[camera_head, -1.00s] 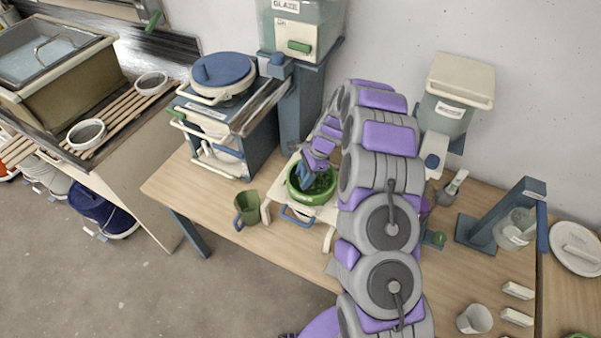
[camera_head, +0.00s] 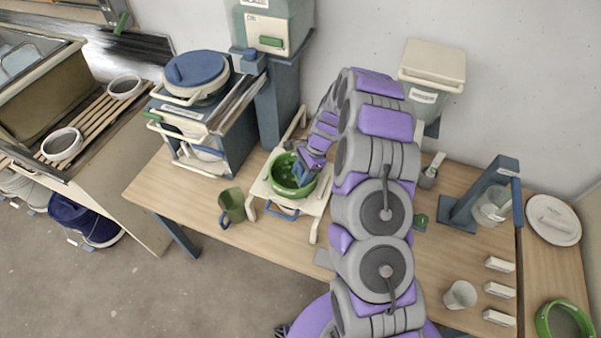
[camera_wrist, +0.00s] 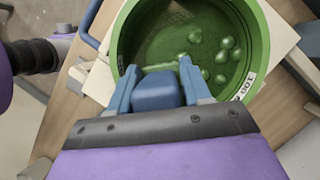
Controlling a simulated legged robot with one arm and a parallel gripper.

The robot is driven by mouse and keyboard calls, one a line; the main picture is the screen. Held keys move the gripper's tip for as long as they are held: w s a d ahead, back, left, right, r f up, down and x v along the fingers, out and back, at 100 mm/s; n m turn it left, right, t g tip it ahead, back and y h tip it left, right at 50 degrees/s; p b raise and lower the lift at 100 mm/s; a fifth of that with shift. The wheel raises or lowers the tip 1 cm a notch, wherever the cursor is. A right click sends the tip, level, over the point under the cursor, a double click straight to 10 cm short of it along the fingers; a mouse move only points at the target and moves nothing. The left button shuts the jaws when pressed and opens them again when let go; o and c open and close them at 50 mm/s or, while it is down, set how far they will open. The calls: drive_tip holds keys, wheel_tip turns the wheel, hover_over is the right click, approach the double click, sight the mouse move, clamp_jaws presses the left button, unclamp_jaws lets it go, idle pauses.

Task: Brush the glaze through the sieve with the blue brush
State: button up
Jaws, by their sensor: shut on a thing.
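The green-rimmed sieve (camera_head: 274,181) sits on a cream stand on the table. In the wrist view the sieve (camera_wrist: 262,50) has a "100" label on its rim, and glaze (camera_wrist: 222,56) lies on its mesh as pale green lumps, mostly at the right. My gripper (camera_head: 303,172) is over the right side of the sieve in the head view. In the wrist view my gripper (camera_wrist: 158,80) is shut on the blue brush (camera_wrist: 157,92), whose block shows between the fingers. A pale green strip shows just beyond it, low in the sieve. Whether the bristles touch the mesh is unclear.
A green jug (camera_head: 232,205) stands left of the cream stand (camera_head: 312,207). A white cup (camera_head: 460,295) and another green ring (camera_head: 541,321) are at the right. The table's front left is clear.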

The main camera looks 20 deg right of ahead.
sight(293, 178)
drive_tip(key=shift+w+a, duration=0.1)
drive_tip(key=shift+w+a+p, duration=1.05)
drive_tip(key=shift+w+a, duration=1.2)
drive_tip(key=shift+a, duration=0.25)
drive_tip(key=shift+s+d, duration=0.1)
drive_tip(key=shift+d, duration=0.05)
drive_tip(key=shift+s+d+p, duration=0.2)
drive_tip(key=shift+s+d, duration=0.25)
drive_tip(key=shift+d, duration=0.2)
drive_tip(key=shift+s+d+p, duration=0.15)
drive_tip(key=shift+s+d, duration=0.25)
drive_tip(key=shift+d, duration=0.25)
wheel_tip(293, 178, up, 9)
drive_tip(key=p, duration=0.5)
